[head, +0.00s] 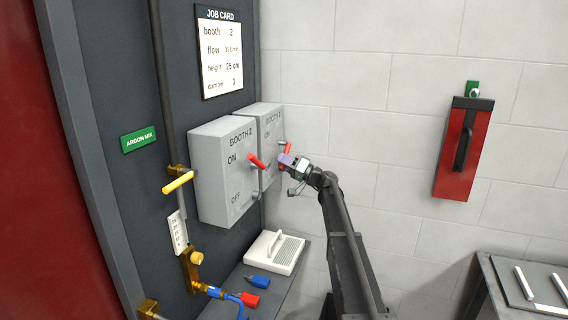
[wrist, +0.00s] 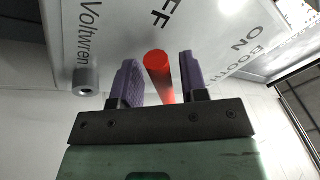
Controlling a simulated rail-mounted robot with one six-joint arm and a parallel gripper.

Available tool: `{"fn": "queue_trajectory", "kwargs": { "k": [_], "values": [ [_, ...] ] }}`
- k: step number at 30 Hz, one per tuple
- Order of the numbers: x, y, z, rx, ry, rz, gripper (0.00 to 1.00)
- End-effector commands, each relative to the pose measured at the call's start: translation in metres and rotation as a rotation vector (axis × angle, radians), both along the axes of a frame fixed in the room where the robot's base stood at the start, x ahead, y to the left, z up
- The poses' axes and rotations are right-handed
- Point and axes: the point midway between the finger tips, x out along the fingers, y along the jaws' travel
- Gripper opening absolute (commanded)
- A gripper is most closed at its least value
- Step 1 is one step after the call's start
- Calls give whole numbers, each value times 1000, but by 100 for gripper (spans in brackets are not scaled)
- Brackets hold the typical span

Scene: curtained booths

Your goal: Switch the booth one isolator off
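Two grey isolator boxes hang on the dark panel in the head view. The nearer box (head: 222,205) reads BOOTH 2, and its red handle (head: 256,161) sticks out level with ON. The farther box (head: 268,112) also has a BOOTH label, its number too small to read surely. Its red handle (head: 288,147) is near its ON mark. My gripper (head: 286,160) is at this farther handle. In the wrist view the red handle (wrist: 158,72) lies between the purple fingers of my gripper (wrist: 158,80), with gaps showing on both sides. The fingers are open.
A job card (head: 220,55) is above the boxes. A yellow-handled valve (head: 178,183) and pipe are left of them. A shelf below holds a white tray-like object (head: 274,252) and blue and red fittings. A red box (head: 463,150) hangs on the right wall.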

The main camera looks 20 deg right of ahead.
Motion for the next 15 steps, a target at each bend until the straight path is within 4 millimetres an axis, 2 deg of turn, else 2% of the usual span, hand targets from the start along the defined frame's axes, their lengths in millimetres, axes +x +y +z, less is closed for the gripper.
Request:
{"fn": "queue_trajectory", "kwargs": {
  "k": [10,15],
  "values": [
    [-3,-3,-2,1,1,0,44],
    [-25,-26,-15,0,0,-1,44]
  ]
}}
